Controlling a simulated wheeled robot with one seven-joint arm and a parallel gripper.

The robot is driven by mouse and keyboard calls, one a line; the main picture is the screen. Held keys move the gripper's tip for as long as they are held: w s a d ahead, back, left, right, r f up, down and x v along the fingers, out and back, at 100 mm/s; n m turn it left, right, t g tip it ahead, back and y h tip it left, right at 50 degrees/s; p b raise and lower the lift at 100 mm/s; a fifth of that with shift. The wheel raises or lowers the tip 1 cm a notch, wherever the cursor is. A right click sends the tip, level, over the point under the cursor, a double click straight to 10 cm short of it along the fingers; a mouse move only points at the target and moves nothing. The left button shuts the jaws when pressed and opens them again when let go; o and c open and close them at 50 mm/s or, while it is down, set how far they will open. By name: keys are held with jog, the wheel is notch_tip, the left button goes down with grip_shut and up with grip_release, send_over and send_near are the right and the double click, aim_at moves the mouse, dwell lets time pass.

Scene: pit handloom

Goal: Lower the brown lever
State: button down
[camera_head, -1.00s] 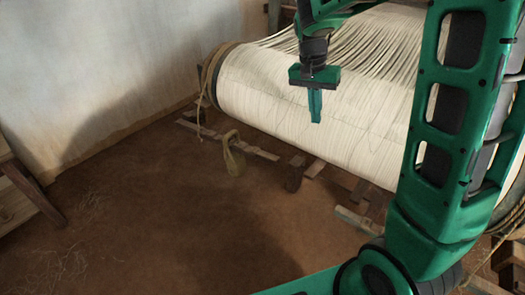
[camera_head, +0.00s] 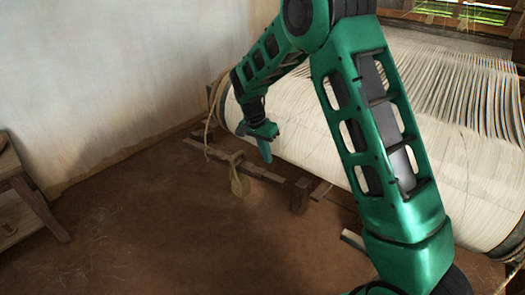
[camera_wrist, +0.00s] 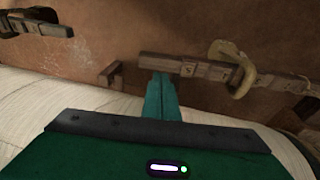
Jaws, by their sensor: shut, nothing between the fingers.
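My gripper (camera_head: 265,152) is shut and empty, its fingers pointing down in front of the cream warp roll. It also shows in the wrist view (camera_wrist: 161,80). A long brown wooden bar (camera_head: 262,174) lies low beside the roll, with a tan loop (camera_head: 238,178) hanging over it. The bar shows in the wrist view (camera_wrist: 190,66) just beyond my fingertips; I cannot tell whether they touch. A short dark brown block (camera_head: 300,195) stands at the bar's right end. I cannot tell which of these brown pieces is the lever.
The cream warp roll (camera_head: 330,150) fills the right side behind my gripper. A wooden stool or table (camera_head: 28,200) stands at the left by the pale wall (camera_head: 100,70). The brown floor (camera_head: 170,240) between is open. A pale slat (camera_head: 353,240) lies at lower right.

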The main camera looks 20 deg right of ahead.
aim_at(273, 177)
jog(key=x, duration=0.8)
jog(key=shift+f, duration=0.15)
